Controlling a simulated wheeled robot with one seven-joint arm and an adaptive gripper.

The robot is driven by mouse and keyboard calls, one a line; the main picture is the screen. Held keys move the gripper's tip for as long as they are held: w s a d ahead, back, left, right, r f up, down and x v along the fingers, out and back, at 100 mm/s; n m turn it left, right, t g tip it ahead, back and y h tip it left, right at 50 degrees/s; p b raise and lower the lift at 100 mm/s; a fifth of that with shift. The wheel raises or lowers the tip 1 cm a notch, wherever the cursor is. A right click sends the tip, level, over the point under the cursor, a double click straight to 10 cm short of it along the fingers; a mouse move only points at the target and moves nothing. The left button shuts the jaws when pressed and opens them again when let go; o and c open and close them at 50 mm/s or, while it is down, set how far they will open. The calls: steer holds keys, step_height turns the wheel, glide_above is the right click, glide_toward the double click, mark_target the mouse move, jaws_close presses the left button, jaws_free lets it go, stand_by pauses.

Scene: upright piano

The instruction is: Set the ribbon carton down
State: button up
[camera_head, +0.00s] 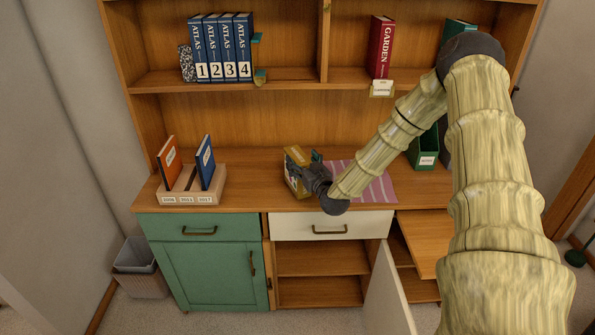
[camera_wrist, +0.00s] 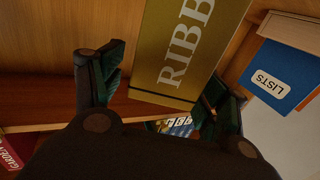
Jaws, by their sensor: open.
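The ribbon carton (camera_head: 294,165) is a yellow-brown box standing on the wooden counter, left of the striped mat. In the wrist view the carton (camera_wrist: 180,55) shows a dark gold face with large letters "RIBB"; the rest is cut off. My gripper (camera_head: 315,172) is at the carton's right side and hides part of it in the head view. Its fingers (camera_wrist: 165,80) are spread to either side of the carton, with a gap at the left finger. The right finger is close to the carton; I cannot tell if it touches.
A pink striped mat (camera_head: 375,187) lies behind my arm. A wooden rack (camera_head: 190,197) with an orange and a blue book stands at the counter's left. A green box (camera_head: 425,155) is at the right. The lower cabinet door (camera_head: 388,295) hangs open. Counter between rack and carton is clear.

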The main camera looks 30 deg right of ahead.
steer(key=shift+w+d, duration=0.15)
steer(key=shift+w, duration=1.1)
steer(key=c, duration=1.5)
jaws_close()
steer(key=shift+r, duration=0.2)
